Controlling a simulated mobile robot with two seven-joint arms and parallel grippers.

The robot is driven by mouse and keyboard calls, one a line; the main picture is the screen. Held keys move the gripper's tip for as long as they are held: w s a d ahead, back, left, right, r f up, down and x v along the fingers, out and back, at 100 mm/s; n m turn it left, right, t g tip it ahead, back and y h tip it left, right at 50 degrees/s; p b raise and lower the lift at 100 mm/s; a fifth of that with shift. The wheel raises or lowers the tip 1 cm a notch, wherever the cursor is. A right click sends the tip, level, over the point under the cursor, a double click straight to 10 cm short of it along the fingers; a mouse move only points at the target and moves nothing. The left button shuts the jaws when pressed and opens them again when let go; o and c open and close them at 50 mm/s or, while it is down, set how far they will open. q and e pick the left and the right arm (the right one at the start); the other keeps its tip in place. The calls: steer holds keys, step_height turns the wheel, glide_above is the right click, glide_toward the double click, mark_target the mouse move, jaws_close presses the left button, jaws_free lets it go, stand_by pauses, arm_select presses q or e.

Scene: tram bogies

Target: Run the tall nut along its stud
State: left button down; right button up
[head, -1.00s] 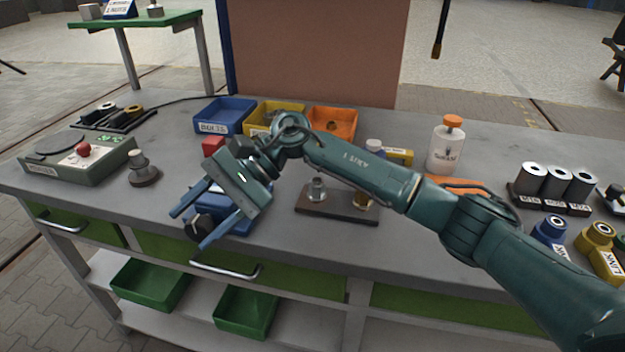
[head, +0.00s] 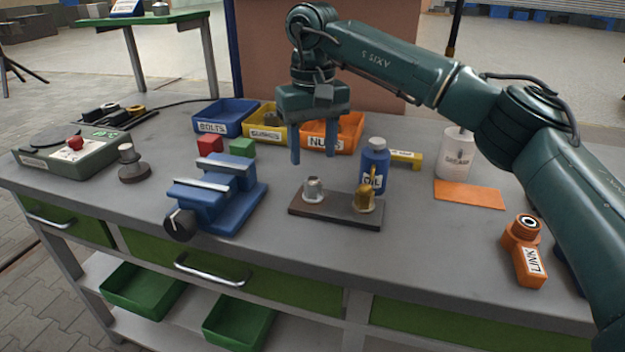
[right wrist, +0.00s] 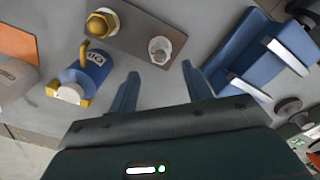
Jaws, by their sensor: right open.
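A dark base plate (head: 337,210) lies on the bench and bears two fittings. A silver nut (head: 313,189) on its stud stands at the left end. A brass nut (head: 365,203) with a stud showing above it stands at the right end. I cannot tell for sure which is the tall nut. My right gripper (head: 313,160) is open and empty, fingers pointing down, above and a little behind the silver nut. In the right wrist view, the silver nut (right wrist: 160,50) is just beyond the open fingertips, and the brass nut (right wrist: 102,22) is farther left. My left gripper is not in view.
A blue vise (head: 215,200) stands left of the plate. A blue oil bottle (head: 374,168) stands close behind the plate, with the nuts bin (head: 345,140) behind. An orange link part (head: 525,262) lies at right. The bench in front of the plate is clear.

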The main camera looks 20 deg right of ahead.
mark_target(313, 180)
step_height(313, 180, down, 6)
steer(key=shift+f, duration=0.25)
steer(key=c, duration=1)
steer(key=shift+m, duration=0.4)
